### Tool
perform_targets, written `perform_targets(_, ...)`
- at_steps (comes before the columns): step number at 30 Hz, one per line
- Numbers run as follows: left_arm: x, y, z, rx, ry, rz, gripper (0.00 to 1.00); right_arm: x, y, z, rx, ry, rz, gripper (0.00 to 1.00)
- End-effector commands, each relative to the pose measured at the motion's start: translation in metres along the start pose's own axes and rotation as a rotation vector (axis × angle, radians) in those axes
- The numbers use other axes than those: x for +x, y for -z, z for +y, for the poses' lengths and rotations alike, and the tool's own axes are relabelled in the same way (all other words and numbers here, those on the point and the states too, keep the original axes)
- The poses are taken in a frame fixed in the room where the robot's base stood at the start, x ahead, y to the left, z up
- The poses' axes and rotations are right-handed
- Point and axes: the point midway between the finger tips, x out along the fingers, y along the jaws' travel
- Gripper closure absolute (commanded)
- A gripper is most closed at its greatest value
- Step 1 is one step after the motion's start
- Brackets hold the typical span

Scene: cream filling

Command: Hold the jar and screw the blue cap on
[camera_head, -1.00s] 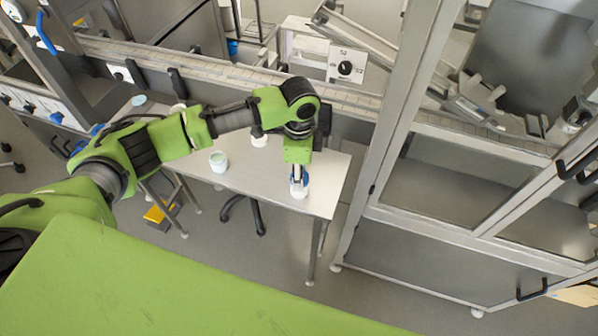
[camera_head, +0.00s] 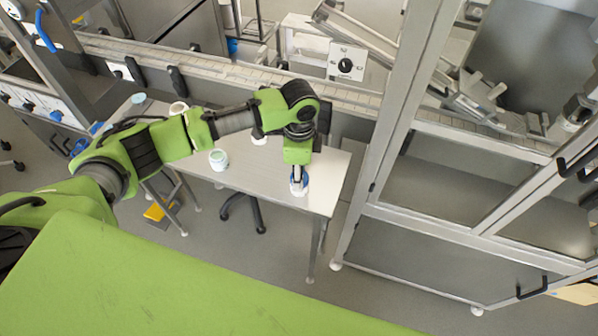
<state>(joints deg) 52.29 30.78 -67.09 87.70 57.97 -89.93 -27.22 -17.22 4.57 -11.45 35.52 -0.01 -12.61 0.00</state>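A white jar (camera_head: 299,190) stands near the right end of the white table. The blue cap (camera_head: 304,181) shows at its top, under my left gripper (camera_head: 299,176). My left arm comes in from the left and its gripper points down over the jar and cap. The fingers are at the cap, but they are too small to tell whether they are shut on it. Whether the cap is seated on the jar is also hidden. My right gripper is not in view.
Another jar (camera_head: 219,160) with pale green contents stands at the table's front edge. More jars stand behind my arm, one partly hidden (camera_head: 259,139) and one at the back (camera_head: 178,108). The white table (camera_head: 262,178) is clear between them. A metal-framed cabinet (camera_head: 385,150) stands to the right.

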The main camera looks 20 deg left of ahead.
Motion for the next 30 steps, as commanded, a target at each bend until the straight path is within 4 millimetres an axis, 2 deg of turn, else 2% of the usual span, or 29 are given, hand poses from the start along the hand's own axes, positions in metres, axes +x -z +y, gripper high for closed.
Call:
perform_targets(3,0.002,0.000,0.000,0.000,0.000,0.000,0.75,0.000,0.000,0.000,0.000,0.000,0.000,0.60)
perform_targets(4,0.002,0.000,0.000,0.000,0.000,0.000,0.60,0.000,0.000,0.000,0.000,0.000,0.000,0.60)
perform_targets(6,0.002,0.000,0.000,0.000,0.000,0.000,0.46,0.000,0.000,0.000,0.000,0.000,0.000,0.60)
perform_targets(15,0.001,0.000,0.000,0.000,0.000,0.000,0.46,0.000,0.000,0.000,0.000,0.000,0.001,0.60)
perform_targets(19,-0.006,0.001,-0.001,0.000,0.001,0.002,0.46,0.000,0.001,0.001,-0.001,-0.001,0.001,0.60)
perform_targets(23,-0.026,0.001,-0.001,0.000,0.003,0.003,0.46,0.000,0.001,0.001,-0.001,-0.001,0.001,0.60)
perform_targets(30,-0.078,0.001,-0.001,0.000,0.003,0.002,0.46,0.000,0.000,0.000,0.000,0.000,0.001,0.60)
